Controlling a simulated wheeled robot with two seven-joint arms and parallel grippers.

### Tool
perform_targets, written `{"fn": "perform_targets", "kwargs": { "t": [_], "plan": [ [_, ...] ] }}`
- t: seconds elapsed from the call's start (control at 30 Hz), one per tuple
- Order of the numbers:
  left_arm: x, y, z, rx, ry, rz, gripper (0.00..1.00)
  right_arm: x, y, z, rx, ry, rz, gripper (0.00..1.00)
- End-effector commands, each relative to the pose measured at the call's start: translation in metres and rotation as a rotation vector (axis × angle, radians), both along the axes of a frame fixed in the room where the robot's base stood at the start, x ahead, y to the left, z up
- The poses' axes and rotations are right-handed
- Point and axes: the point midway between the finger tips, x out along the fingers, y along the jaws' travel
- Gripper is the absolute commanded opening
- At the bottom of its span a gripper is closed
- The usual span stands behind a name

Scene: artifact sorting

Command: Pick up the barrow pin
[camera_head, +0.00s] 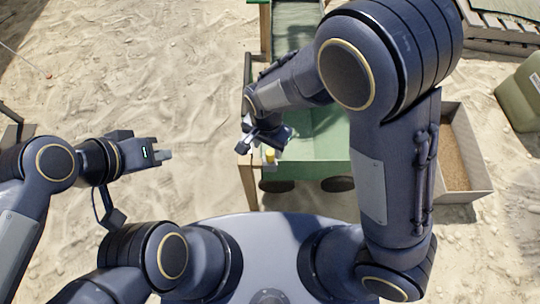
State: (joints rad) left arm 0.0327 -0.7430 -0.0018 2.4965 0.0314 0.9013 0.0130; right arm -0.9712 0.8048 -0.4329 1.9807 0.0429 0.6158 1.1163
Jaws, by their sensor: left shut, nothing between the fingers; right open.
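My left gripper (165,155) is shut and empty. It is held out over the sand at the left, well apart from the green cart (325,172). My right gripper (260,146) is open and reaches down at the left front corner of the cart. A small yellow object (270,156) shows right beside its fingers. I cannot tell whether this is the barrow pin or whether the fingers touch it. My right arm hides much of the cart's inside, and no other pin can be made out.
A wooden post (249,185) stands by the cart's left front corner. A grey box with brown filling (481,190) lies to the right, partly behind my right arm. A green container (520,92) and a wooden pallet (495,32) are at the far right. Open sand (130,60) fills the left.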

Motion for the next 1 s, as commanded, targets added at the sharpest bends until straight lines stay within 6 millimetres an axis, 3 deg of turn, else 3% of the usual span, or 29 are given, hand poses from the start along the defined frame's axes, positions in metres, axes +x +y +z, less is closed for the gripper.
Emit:
{"fn": "perform_targets", "kwargs": {
  "t": [0.33, 0.67, 1.0],
  "plan": [
    [0.000, 0.000, -0.017, 0.000, 0.000, 0.000, 0.00, 0.004, -0.008, -0.050, -0.002, 0.003, 0.002, 0.48],
    [0.000, 0.000, -0.017, 0.000, 0.000, 0.000, 0.00, 0.004, -0.007, -0.055, 0.001, 0.002, 0.002, 0.48],
    [0.000, 0.000, -0.017, 0.000, 0.000, 0.000, 0.00, 0.004, -0.007, -0.055, 0.001, 0.002, 0.002, 0.03]
  ]
}}
